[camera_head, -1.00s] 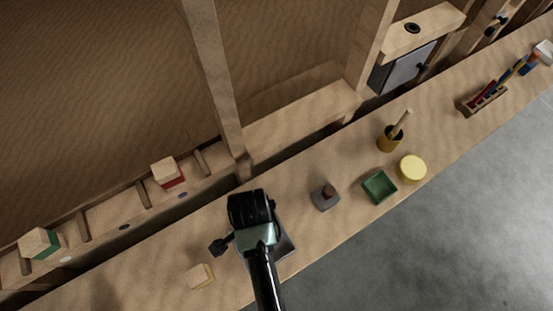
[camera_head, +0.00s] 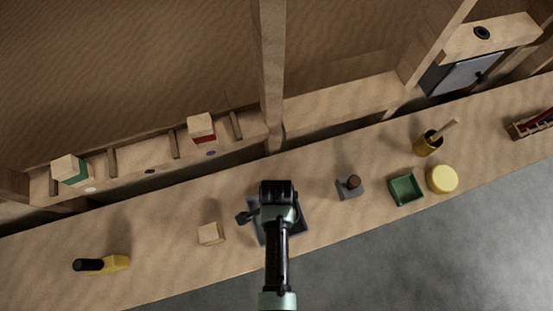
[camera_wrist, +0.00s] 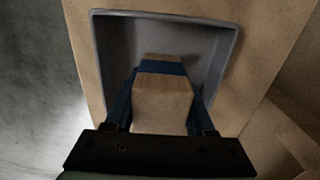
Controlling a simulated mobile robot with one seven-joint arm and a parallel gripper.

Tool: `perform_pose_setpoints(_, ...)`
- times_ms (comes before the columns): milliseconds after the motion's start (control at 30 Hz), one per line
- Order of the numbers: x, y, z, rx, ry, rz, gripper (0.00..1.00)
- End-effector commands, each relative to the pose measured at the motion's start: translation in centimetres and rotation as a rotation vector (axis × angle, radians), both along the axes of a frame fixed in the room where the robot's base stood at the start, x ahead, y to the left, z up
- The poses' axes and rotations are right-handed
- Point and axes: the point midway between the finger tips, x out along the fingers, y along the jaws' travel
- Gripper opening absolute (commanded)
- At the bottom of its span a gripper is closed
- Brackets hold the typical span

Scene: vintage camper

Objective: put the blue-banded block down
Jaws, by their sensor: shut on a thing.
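The blue-banded block (camera_wrist: 162,103) is pale wood with a dark blue band. In the wrist view it sits between the two fingers of my gripper (camera_wrist: 161,92), which is shut on it. A grey square tray (camera_wrist: 236,45) with a raised rim lies beneath and beyond the block. I cannot tell whether the block touches the tray floor. In the head view the tray (camera_head: 301,229) shows partly behind my arm, on the long wooden bench, and the block is hidden there.
On the bench are a plain wood block (camera_head: 211,234), a yellow-and-black tool (camera_head: 103,264), a grey knobbed piece (camera_head: 349,188), a green tray (camera_head: 406,190), a yellow round (camera_head: 442,179) and a yellow cup (camera_head: 428,145). Red-banded (camera_head: 201,129) and green-banded (camera_head: 70,170) blocks stand on the back ledge.

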Motion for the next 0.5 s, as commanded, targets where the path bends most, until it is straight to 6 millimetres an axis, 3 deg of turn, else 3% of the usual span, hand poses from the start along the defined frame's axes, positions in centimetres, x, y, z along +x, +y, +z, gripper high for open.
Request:
perform_pose_setpoints(167,0.02,0.0,-0.36,0.0,0.0,0.0,0.0)
perform_pose_setpoints(200,0.01,0.0,-0.33,0.0,0.0,0.0,0.58)
perform_pose_setpoints(367,0.0,0.0,-0.28,0.0,0.0,0.0,0.85)
perform_pose_setpoints(500,0.0,0.0,-0.27,0.0,0.0,0.0,0.85)
